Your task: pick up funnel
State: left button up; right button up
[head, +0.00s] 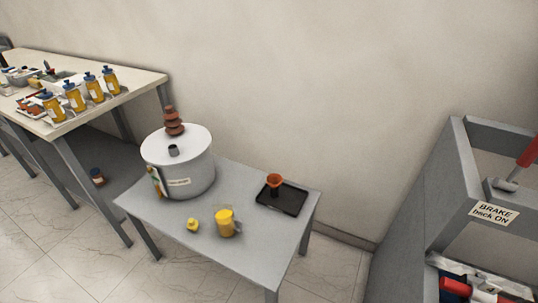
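Neither of my grippers shows in the head view.
A grey cylindrical transformer (190,178) with a reddish-brown ribbed bushing stands on the table's left. A yellow cup (226,226) and a small yellow item (193,225) stand near the front. A longer table (135,84) holds several yellow bottles. A grey cabinet (425,215) stands right.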

aim_at(274, 180)
jog(key=k, duration=1.2)
jog(key=z, duration=0.65)
jog(key=i, duration=0.85)
jog(key=z, duration=0.4)
